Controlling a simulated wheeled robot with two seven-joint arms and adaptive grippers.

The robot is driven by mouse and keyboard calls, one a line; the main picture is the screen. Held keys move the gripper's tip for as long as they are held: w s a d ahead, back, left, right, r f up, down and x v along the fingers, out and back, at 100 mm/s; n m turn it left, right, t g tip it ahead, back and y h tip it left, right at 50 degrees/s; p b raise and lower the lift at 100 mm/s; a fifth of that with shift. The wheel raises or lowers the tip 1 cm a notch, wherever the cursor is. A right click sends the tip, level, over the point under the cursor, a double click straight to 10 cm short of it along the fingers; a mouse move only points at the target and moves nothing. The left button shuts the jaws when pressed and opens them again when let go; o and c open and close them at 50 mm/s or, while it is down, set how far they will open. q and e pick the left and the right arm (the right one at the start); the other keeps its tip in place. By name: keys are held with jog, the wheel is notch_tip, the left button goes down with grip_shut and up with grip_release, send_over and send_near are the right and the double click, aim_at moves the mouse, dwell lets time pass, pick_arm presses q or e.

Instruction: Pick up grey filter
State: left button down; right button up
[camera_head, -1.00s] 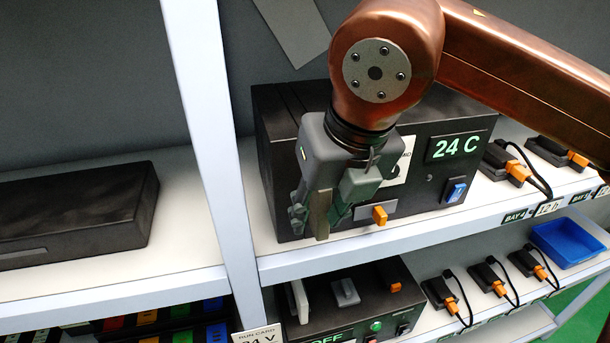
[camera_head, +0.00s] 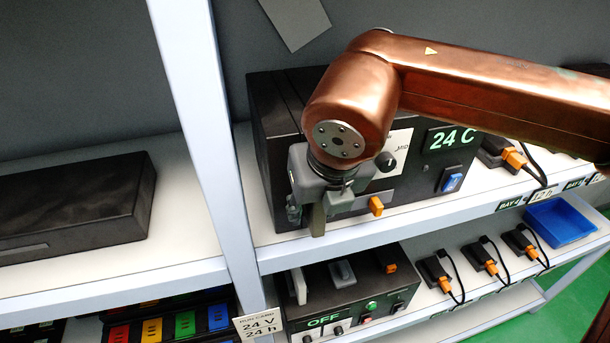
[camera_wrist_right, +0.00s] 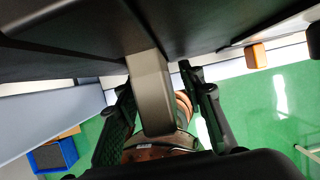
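A flat grey piece (camera_head: 318,219), which I take for the grey filter, stands out from the front of the black device (camera_head: 287,150) on the upper shelf. My right gripper (camera_head: 317,207) is at that front, with its fingers on either side of the piece. In the right wrist view the grey piece (camera_wrist_right: 152,92) runs from the dark device down between the two fingers (camera_wrist_right: 160,78). The fingers are apart, with a clear gap on the piece's right side; contact on the left side cannot be told. My wrist hides part of the device front. My left gripper is out of view.
An orange latch (camera_head: 376,206) sticks out right of the gripper. A shelf post (camera_head: 205,130) stands to the left, with a black case (camera_head: 75,205) beyond it. A lower device (camera_head: 330,305) sits below. A blue tray (camera_head: 558,223) is at the right.

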jog(key=shift+s+f, duration=0.1)
grip_shut()
dwell(0.4)
